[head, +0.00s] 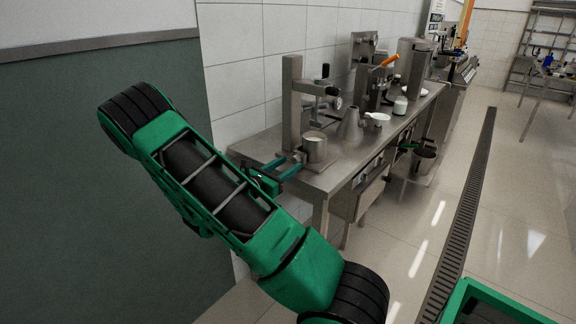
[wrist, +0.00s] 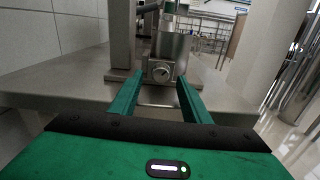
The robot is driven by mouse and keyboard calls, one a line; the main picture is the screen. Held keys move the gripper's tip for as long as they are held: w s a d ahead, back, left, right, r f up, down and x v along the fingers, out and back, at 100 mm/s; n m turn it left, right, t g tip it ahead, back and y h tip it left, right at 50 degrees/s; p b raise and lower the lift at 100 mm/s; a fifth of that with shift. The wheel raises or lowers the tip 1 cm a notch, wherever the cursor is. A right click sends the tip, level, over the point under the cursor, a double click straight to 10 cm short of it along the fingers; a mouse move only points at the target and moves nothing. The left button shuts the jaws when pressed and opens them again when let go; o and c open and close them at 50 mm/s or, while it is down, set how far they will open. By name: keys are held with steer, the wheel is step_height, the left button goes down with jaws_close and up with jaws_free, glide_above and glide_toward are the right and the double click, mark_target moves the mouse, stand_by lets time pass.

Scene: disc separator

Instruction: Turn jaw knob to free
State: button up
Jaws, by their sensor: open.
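A round, pale-faced knob (wrist: 162,71) with a dark mark shows in the wrist view, on the front of a grey metal block. My gripper (wrist: 158,84) is open, with its two green fingers left and right of the knob in the picture. Nothing is between the fingers in front of the knob, and I cannot tell whether they touch it. In the head view my gripper (head: 290,164) is over the near end of the steel bench, pointing at a metal pot (head: 314,148) below a post stand. The knob cannot be made out there.
The steel bench (head: 348,155) runs back along the tiled wall. A post stand (head: 291,100) rises close behind my gripper. A metal flask (head: 351,122), a white bowl (head: 377,118) and a jar (head: 400,106) stand farther along. The floor to the right is open, with a drain grate (head: 465,215).

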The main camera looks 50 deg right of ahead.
steer(key=shift+w+d, duration=0.1)
steer(key=shift+d, duration=0.95)
steer(key=c, duration=1)
steer(key=shift+w+m, duration=0.1)
steer(key=shift+m, duration=1.4)
steer(key=shift+c, duration=0.2)
steer(key=o, duration=1)
steer(key=shift+o, duration=0.2)
steer(key=a, duration=1.1)
steer(key=shift+s, duration=0.4)
steer(key=shift+d, duration=0.1)
